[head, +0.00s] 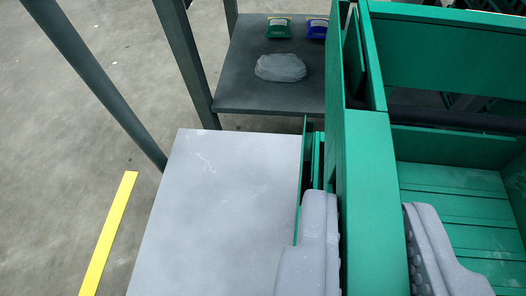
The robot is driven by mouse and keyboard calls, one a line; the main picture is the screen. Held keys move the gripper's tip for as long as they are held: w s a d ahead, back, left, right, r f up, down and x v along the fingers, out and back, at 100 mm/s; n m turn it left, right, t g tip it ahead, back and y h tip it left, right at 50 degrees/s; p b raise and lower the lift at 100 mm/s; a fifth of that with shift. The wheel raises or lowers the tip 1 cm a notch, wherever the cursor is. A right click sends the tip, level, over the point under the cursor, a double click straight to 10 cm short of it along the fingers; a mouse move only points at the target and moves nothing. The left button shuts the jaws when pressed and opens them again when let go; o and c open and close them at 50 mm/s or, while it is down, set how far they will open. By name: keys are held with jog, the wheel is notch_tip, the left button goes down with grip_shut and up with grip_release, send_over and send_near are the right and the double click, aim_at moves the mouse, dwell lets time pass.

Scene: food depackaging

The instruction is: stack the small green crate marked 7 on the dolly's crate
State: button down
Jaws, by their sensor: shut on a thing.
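A green crate (370,185) fills the right side of the view, close to the camera. Its thick near wall stands between the two grey fingers of my gripper (369,203), which is shut on that wall. The slatted floor inside the crate shows at the right and looks bare; part of it is hidden by the right finger. No number 7 shows on the faces I see. Thin green panels (312,160) show just left of the held wall; I cannot tell whether they belong to this crate or another. I cannot make out the dolly or its crate.
A pale grey tabletop (220,200) lies left of the crate, bare. Behind it, a dark shelf (245,92) holds a grey bag (280,68), a green item (279,27) and a blue item (317,28). Dark posts (186,60) stand at left. A yellow line (108,235) marks open floor.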

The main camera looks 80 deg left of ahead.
jog(key=f, duration=0.1)
jog(key=a+f+b, duration=0.1)
jog(key=f+b, duration=0.1)
jog(key=shift+s+a+f, duration=0.15)
jog(key=shift+a+f, duration=0.1)
jog(key=shift+a, duration=0.05)
jog(key=c, duration=1.3)
grip_release()
jog(key=p+v, duration=0.3)
jog(key=v, duration=0.9)
